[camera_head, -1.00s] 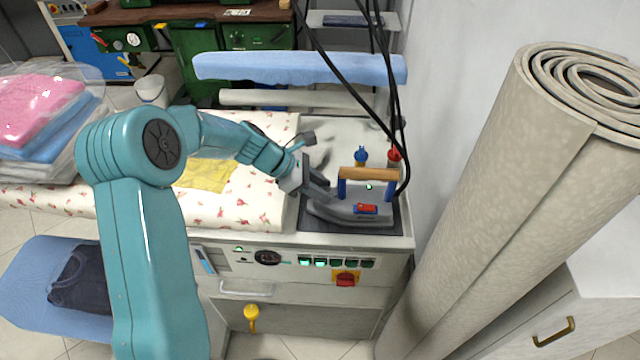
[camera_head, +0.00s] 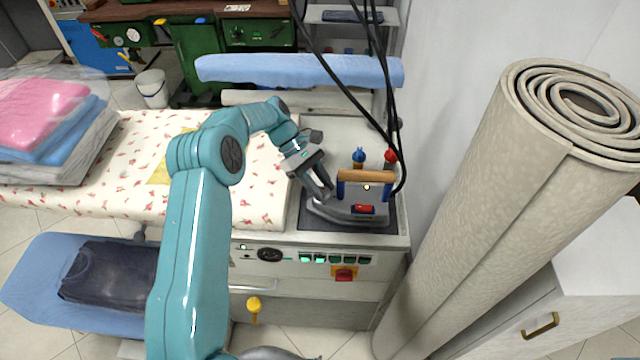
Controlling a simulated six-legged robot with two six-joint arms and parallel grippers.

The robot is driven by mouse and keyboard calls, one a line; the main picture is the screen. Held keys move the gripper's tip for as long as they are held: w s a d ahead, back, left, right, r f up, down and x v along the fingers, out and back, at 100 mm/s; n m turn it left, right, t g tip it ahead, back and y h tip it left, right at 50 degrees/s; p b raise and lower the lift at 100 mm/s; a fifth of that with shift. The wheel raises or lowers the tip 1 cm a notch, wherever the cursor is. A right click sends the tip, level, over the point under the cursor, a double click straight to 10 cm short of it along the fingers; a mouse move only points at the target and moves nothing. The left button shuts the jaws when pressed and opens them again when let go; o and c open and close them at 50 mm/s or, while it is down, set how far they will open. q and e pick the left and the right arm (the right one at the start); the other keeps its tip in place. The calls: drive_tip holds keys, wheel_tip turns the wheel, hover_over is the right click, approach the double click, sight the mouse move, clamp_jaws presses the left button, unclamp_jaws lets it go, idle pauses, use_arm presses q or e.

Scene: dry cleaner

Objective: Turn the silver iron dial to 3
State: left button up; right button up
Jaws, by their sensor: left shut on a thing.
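The silver iron (camera_head: 340,211) stands on a dark rest pad (camera_head: 312,224) at the right end of the ironing table. It has a wooden handle (camera_head: 367,176) on blue posts, a red part on its near side and a small lit orange lamp. My left gripper (camera_head: 325,193) comes down from the upper left onto the iron's left part, left of the handle. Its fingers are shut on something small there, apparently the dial. The fingers hide the dial, and I cannot read its setting.
Black cables (camera_head: 391,110) hang down near the handle. Red and blue-topped bottles (camera_head: 389,160) stand behind the iron. A large rolled carpet (camera_head: 490,190) stands close on the right. The front panel has a gauge (camera_head: 270,254), switches and a red knob (camera_head: 344,274). Patterned cloth (camera_head: 265,200) covers the table's left.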

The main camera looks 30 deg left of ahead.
use_arm(q)
drive_tip(key=shift+m, duration=0.4)
drive_tip(key=o, duration=0.8)
use_arm(e)
drive_tip(key=shift+r, duration=0.1)
use_arm(q)
drive_tip(key=shift+r, duration=0.1)
